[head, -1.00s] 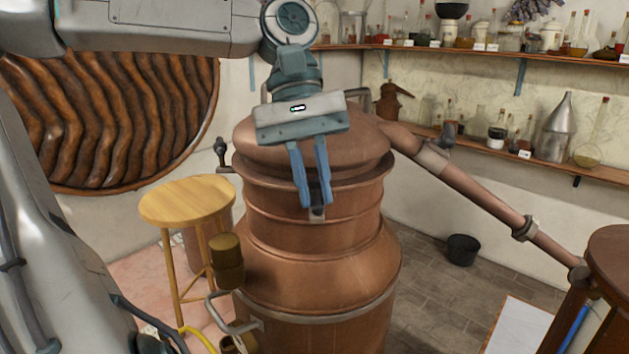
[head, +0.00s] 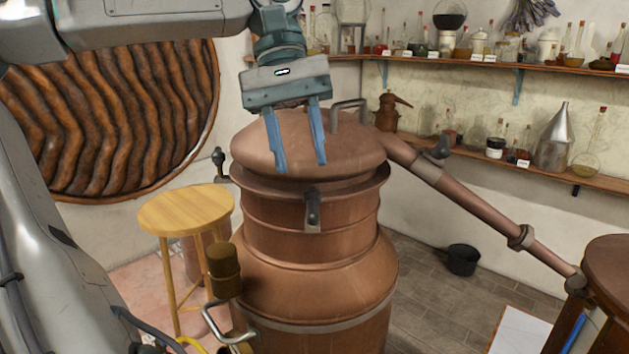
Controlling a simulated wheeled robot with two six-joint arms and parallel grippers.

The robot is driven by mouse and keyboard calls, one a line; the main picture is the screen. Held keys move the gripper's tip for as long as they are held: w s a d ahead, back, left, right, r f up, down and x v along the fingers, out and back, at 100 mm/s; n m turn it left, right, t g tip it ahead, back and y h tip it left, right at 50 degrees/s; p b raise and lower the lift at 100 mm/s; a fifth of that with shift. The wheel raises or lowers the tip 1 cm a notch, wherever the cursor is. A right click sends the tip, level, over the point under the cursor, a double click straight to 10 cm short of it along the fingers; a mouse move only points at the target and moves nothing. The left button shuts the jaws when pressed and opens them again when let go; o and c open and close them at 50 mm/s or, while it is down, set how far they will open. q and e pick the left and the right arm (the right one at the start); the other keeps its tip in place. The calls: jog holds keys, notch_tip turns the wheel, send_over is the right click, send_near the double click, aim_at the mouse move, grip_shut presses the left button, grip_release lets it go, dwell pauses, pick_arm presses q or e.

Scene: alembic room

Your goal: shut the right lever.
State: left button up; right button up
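The copper still (head: 310,260) stands in the middle with its domed lid (head: 260,150) on. A dark metal lever (head: 312,210) hangs down flat against the front of its collar. Another dark lever (head: 220,162) sticks out and up at the collar's left side. A dark curved piece (head: 442,146) stands up by the pipe on the right; I cannot tell whether it is a lever. My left gripper (head: 299,168) is open and empty, in front of the lid and above the front lever, apart from it. My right gripper is not in view.
A lid handle (head: 348,106) rises behind the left gripper. The copper pipe (head: 490,214) slopes down right to a wooden-looking vessel (head: 612,262). A stool (head: 186,210) stands to the left, and a black pot (head: 463,260) on the floor. Shelves with glassware line the back wall.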

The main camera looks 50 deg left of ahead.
pick_arm(q)
jog(key=v, duration=0.5)
jog(key=shift+w, duration=0.15)
jog(key=shift+f, duration=0.1)
dwell(0.3)
